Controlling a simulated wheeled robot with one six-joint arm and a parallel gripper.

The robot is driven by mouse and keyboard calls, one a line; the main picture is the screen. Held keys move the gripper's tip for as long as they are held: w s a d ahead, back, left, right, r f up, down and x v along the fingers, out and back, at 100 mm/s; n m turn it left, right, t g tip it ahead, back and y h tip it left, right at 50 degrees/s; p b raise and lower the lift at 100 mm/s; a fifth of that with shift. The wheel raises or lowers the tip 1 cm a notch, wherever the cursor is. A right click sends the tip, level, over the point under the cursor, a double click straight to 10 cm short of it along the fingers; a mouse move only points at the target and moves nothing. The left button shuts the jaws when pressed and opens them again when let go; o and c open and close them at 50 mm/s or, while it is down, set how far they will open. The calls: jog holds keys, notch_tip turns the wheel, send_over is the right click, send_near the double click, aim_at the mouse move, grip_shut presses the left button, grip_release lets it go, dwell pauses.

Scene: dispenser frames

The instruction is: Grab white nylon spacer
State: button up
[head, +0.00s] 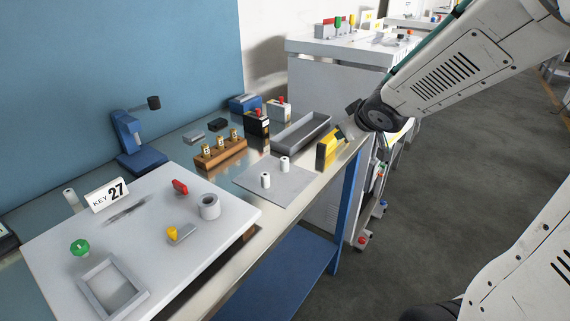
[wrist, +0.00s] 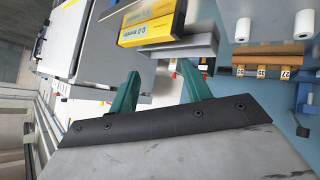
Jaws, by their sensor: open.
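Two small white cylinders that look like nylon spacers stand upright on a grey mat (head: 255,190): a nearer one (head: 265,180) and a farther one (head: 284,164). Two white cylinders (wrist: 243,28) also show at the upper right of the wrist view. My gripper (wrist: 160,70) has its two green fingers spread with nothing between them. It is at the right end of the bench, to the right of the mat and apart from both spacers. In the head view its fingers are mostly hidden by my arm.
A yellow box (head: 327,152) stands at the bench edge by my gripper; it shows beyond the fingertips in the wrist view (wrist: 150,22). A grey tray (head: 301,135) and a wooden rack with vials (head: 220,154) stand behind the mat. A white board (head: 130,230) lies at left.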

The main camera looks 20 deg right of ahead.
jog(key=w+a+f+n+t+y, duration=0.1)
jog(key=w+a+f+n+y, duration=0.2)
jog(key=w+f+y, duration=0.2)
jog(key=n+g+y, duration=0.1)
jog(key=n+y, duration=0.1)
jog(key=y, duration=0.4)
send_near(287, 159)
jog(key=shift+w+f, duration=0.3)
jog(key=shift+f, duration=0.1)
jog(key=shift+a+f+n+g, duration=0.15)
jog(key=shift+a+n+g, duration=0.1)
jog(key=shift+n+g, duration=0.05)
jog(key=shift+y, duration=0.3)
jog(key=x, duration=0.7)
jog(key=shift+w+r, duration=0.3)
jog(key=c, duration=1.1)
